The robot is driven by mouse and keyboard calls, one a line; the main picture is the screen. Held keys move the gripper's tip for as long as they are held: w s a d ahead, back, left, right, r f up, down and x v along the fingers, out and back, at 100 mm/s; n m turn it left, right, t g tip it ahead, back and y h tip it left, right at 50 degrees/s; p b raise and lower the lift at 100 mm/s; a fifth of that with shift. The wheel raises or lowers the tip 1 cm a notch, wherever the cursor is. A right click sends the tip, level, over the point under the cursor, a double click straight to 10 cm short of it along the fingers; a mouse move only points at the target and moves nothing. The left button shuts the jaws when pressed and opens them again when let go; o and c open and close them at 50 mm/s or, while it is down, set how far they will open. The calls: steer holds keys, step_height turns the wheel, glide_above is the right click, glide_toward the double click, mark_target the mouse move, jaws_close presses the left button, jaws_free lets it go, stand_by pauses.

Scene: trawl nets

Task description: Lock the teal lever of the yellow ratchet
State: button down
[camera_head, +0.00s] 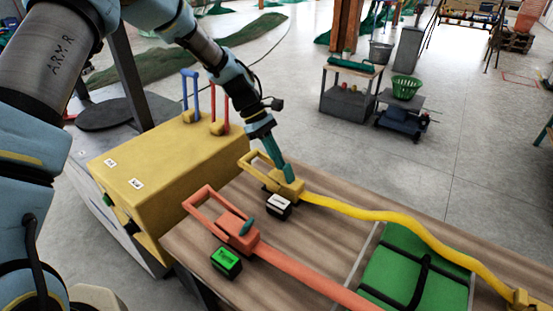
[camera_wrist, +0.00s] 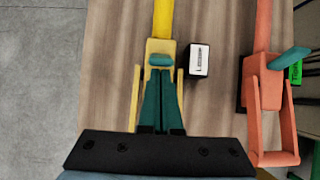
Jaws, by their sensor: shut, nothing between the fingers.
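The yellow ratchet (camera_head: 262,168) sits on the wooden table, its frame handle towards the yellow cabinet and its yellow strap running off to the right. Its small teal lever (camera_wrist: 160,59) lies on top of the ratchet body (camera_wrist: 158,46) in the wrist view. In the head view my fingers hide that lever. My gripper (camera_wrist: 160,76) is shut and empty, its dark teal fingers together. The fingertips are right at the lever's near edge, between the handle's two side bars. It also shows pointing down over the ratchet in the head view (camera_head: 289,177); contact cannot be told.
A coral ratchet (camera_head: 231,227) with its own teal lever (camera_head: 246,227) lies beside it. A small box with a white label (camera_head: 279,206) and one with a green face (camera_head: 227,261) stand close by. A yellow cabinet (camera_head: 160,165) with blue and red handles stands behind.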

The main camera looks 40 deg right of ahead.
mark_target(290, 173)
steer(key=shift+s+r+t, duration=0.25)
steer(key=shift+s+t, duration=0.05)
steer(key=shift+t, duration=0.3)
steer(key=shift+s+d+r+t+y+p, duration=0.25)
steer(key=shift+s+r+t+y+p, duration=0.25)
steer(key=shift+t, duration=0.3)
steer(key=shift+s+d+t, duration=0.2)
steer(key=shift+s+t, duration=0.6)
steer(key=shift+t, duration=0.2)
steer(key=shift+s+d+r+t+y+b, duration=0.15)
steer(key=shift+s+t+y+b, duration=0.3)
steer(key=shift+t, duration=0.65)
steer(key=shift+s, duration=0.1)
steer(key=shift+r+p, duration=0.75)
